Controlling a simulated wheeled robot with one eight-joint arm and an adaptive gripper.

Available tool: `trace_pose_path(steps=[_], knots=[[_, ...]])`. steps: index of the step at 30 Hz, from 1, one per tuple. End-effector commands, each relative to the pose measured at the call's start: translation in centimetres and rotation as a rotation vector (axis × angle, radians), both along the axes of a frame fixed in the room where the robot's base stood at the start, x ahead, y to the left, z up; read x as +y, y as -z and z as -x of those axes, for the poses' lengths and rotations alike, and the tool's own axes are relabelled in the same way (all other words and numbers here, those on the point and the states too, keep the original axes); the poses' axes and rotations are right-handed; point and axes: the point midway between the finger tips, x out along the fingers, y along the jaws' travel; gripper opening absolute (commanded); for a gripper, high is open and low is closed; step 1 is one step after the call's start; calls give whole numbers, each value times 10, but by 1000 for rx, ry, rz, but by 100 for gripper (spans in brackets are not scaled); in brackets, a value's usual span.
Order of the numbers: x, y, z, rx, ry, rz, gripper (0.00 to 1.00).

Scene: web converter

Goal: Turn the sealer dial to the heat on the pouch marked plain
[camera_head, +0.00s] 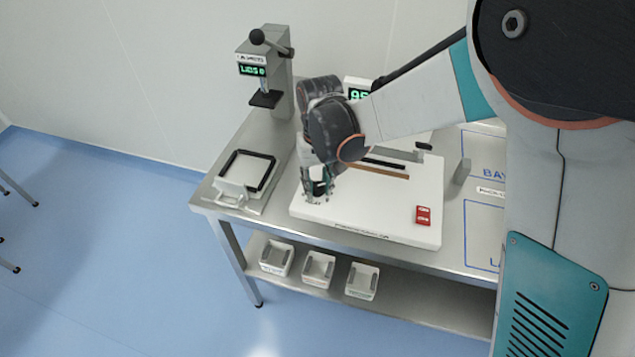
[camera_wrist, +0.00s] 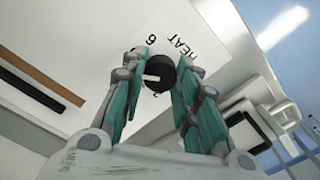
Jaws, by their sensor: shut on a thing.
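The sealer (camera_head: 395,205) is a white flat block on the steel bench, with a dark strip and a brown strip along its back. Its black dial (camera_wrist: 160,73) shows in the wrist view between my fingers, on a pale plate with the word HEAT and a 6 beside it. My gripper (camera_head: 318,190) is at the sealer's left part, pointing down, with its teal fingers shut on the dial. The dial's pointer setting is not clear. I make out no pouch marked plain.
A red switch (camera_head: 423,215) is on the sealer's right front. A press with a green display (camera_head: 252,70) stands behind left. A black-rimmed tray (camera_head: 232,188) lies left of the sealer. Several white bins (camera_head: 318,269) sit on the lower shelf. Blue-outlined bays (camera_head: 482,235) are at right.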

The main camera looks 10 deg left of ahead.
Motion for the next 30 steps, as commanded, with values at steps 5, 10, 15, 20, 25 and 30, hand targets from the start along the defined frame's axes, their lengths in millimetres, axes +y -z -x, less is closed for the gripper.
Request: trace_pose_path(steps=[5,10,15,20,25,30], knots=[[0,0,-1,-1,150,-1,4],[0,0,-1,-1,269,-1,4],[0,0,0,-2,355,-1,4],[0,0,0,-1,403,0,4],[0,0,-1,-2,426,-1,4],[0,0,-1,-1,431,-1,4]])
